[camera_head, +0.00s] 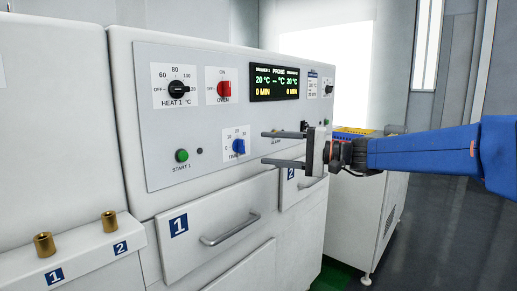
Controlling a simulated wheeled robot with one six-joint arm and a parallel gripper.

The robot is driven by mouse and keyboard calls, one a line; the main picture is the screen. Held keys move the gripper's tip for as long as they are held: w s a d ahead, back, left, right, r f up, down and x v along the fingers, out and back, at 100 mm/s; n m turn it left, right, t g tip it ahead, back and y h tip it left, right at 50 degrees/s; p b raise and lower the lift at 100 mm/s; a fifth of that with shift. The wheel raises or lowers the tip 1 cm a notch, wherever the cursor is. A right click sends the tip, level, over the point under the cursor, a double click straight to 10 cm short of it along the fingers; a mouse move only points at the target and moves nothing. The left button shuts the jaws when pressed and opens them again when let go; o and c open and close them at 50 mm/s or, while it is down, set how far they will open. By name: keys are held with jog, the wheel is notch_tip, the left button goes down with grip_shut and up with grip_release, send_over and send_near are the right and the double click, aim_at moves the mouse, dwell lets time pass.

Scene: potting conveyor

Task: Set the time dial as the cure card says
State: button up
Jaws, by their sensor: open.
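The time dial (239,147) is a blue knob on a white plate low on the grey control panel, with scale numbers around it. Its exact setting is too small to read. My gripper (265,148) is open and empty, just right of the dial in the picture, its two fingers pointing left towards it. The fingers look apart from the dial; the depth gap is hard to judge. A small white card with a dark blue header (312,88) is right of the display and may be the cure card; I cannot read its text.
The black heat dial (178,89), red oven switch (223,90) and green start button (182,156) sit on the panel. The display (274,83) shows 20 °C and 0 MIN. Drawer 1's handle (231,229) sticks out below. Brass pegs (44,244) stand at left.

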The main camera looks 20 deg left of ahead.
jog(key=d, duration=1.1)
jog(key=shift+d, duration=0.35)
jog(key=shift+f, duration=0.1)
jog(key=s+d+f+t+h, duration=0.2)
jog(key=s+d+f+h, duration=0.7)
jog(key=s+d+f, duration=0.6)
jog(key=s+d+f+t+h, duration=0.2)
jog(key=s+d+f+h, duration=0.7)
jog(key=s+d+f, duration=0.6)
jog(key=s+d, duration=0.1)
jog(key=d, duration=0.5)
jog(key=shift+d+f+t, duration=0.25)
jog(key=shift+f+t, duration=0.05)
jog(key=shift+t, duration=0.1)
